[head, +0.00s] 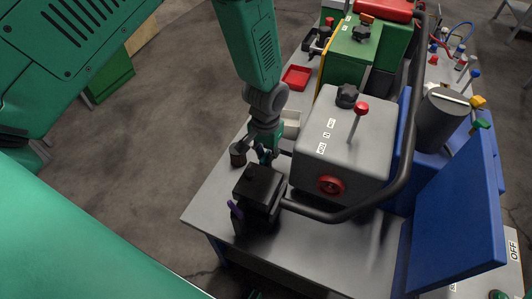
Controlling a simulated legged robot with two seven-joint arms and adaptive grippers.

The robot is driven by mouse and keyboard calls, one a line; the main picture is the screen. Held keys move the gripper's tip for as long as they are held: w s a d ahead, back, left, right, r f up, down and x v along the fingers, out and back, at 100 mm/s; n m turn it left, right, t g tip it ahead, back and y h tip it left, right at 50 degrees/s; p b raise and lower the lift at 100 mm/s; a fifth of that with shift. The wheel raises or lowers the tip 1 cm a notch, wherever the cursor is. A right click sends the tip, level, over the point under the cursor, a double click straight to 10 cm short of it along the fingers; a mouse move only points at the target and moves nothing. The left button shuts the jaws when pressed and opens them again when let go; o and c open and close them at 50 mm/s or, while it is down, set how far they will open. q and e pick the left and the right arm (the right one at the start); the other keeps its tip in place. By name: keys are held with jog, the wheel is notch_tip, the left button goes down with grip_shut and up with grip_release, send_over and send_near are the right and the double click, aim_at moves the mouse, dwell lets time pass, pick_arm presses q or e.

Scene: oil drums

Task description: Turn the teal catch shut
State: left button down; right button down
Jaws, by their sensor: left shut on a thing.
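My left gripper (264,150) reaches down from the top to the back of a small black box (260,188) on the grey table (335,246). Its fingers are shut on a small teal part at the box's back edge, which looks like the teal catch (264,156). The fingers hide most of the catch, so I cannot tell its angle. My right gripper is not in view.
A grey box (344,150) with a red knob and red-topped lever stands right of the gripper. A thick black hose (400,150) curves around it. A blue panel (458,225) rises at the right. The table's front is clear.

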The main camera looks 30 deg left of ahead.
aim_at(267, 153)
pick_arm(q)
jog(key=shift+w+n, duration=0.25)
jog(key=shift+n, duration=0.25)
jog(key=c, duration=1.9)
grip_release()
jog(key=shift+r, duration=0.5)
notch_tip(267, 153, up, 11)
jog(key=shift+w+f, duration=0.1)
